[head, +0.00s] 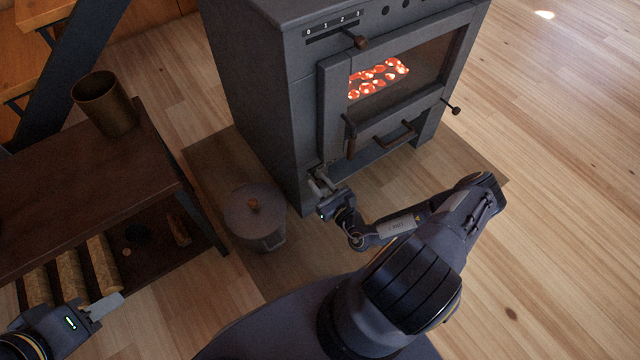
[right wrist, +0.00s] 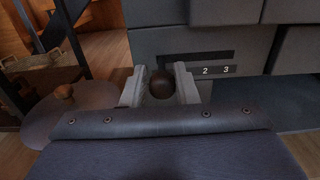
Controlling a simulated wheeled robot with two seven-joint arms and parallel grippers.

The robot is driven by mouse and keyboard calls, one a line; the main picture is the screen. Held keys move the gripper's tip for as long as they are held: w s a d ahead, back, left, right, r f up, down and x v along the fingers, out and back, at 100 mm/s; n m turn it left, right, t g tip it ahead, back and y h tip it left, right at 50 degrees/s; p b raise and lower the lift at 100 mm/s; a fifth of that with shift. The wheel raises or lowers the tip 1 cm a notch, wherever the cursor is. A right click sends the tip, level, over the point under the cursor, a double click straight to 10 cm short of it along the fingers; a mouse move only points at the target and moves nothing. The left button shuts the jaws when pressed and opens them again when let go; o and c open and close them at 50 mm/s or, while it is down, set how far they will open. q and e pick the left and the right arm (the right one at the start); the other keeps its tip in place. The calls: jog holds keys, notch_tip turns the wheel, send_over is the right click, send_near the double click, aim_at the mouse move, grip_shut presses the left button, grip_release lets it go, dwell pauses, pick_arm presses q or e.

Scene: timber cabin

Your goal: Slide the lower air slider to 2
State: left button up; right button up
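The lower air slider is low on the front of the dark stove (head: 250,90). In the right wrist view its round brown knob (right wrist: 161,84) sits between the two fingers of my right gripper (right wrist: 160,85), which appear to touch it on both sides. The slot (right wrist: 215,57) and the numbers 2 and 3 show to the right of the knob; lower numbers are hidden behind the gripper. In the head view my right gripper (head: 319,184) covers the knob. My left gripper (head: 104,306) is at the lower left, away from the stove; its finger gap is not clear.
An upper slider (head: 355,40) with its own scale is at the stove top. The stove door shows glowing coals (head: 377,78). A lidded pot (head: 255,218) stands on the floor left of my right gripper. A dark bench (head: 80,190) carries a brown cup (head: 104,102), with logs below.

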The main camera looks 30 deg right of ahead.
grip_shut()
jog(key=shift+d, duration=0.1)
jog(key=d+p, duration=0.1)
jog(key=d, duration=0.5)
jog(key=shift+w, duration=0.3)
jog(key=o, duration=0.5)
grip_release()
jog(key=shift+o, duration=0.2)
jog(key=s+p, duration=0.2)
jog(key=s, duration=0.5)
jog(key=shift+s+d, duration=0.25)
jog(key=shift+s, duration=0.15)
